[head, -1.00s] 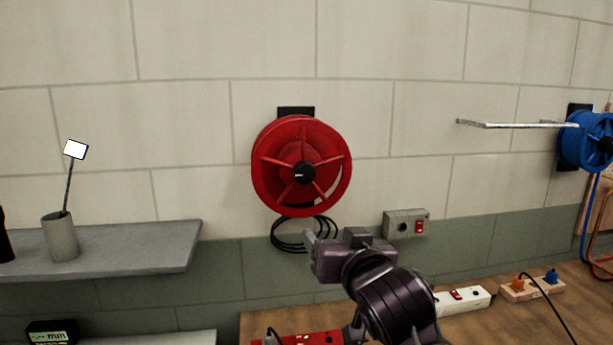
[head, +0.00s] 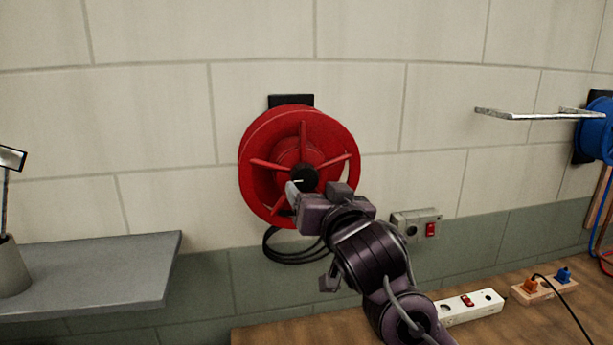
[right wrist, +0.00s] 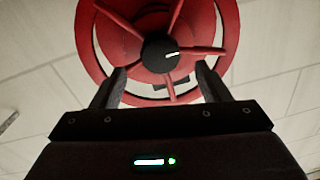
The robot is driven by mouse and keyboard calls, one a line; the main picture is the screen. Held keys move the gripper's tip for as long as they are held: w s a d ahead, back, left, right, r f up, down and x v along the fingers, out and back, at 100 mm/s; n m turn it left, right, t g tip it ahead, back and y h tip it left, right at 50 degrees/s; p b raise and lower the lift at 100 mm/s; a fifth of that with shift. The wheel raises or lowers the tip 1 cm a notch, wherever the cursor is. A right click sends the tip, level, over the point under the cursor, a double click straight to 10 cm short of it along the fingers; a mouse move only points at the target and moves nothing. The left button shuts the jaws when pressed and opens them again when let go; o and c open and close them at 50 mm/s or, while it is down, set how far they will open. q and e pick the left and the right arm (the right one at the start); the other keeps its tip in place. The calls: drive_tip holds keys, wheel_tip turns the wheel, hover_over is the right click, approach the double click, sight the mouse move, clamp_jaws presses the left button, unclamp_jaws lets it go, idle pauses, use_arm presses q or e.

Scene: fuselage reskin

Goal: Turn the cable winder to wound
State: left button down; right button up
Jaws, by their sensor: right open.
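The red cable winder (head: 262,145) is mounted on the wall, with several spokes and a black centre knob (head: 304,178) that bears a white mark. Black cable (head: 285,248) hangs in loops below it. My right gripper (head: 315,188) is in front of the winder's lower part, just below the knob, and covers some of the rim. In the right wrist view the gripper's two fingers (right wrist: 160,86) are apart, with the knob (right wrist: 161,54) showing ahead, between and beyond them. I see nothing held. Whether the fingers touch the winder cannot be told. My left gripper is not in view.
A grey wall box with a red switch (head: 430,229) is right of my right arm. A metal shelf bar (head: 530,115) and a blue reel (head: 597,130) are at the right. A grey shelf (head: 90,275) is at the left. Power strips (head: 470,306) lie on the wooden bench below.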

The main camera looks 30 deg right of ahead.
sight(307, 181)
drive_tip(key=shift+w+d+r+p, duration=0.15)
drive_tip(key=shift+w+p, duration=0.15)
drive_tip(key=shift+w, duration=0.35)
drive_tip(key=shift+w+d+r+p, duration=0.1)
drive_tip(key=shift+w+p, duration=0.15)
drive_tip(key=shift+w, duration=0.35)
drive_tip(key=shift+w+d+f+p, duration=0.1)
drive_tip(key=shift+w+p, duration=0.05)
drive_tip(key=shift+w, duration=0.45)
drive_tip(key=shift+w+d+f+p, duration=0.1)
drive_tip(key=shift+w+p, duration=0.05)
drive_tip(key=shift+w, duration=0.45)
drive_tip(key=shift+w+f, duration=0.1)
drive_tip(key=shift+w, duration=0.1)
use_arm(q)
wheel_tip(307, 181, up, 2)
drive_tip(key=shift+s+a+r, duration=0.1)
use_arm(e)
drive_tip(key=c, duration=1)
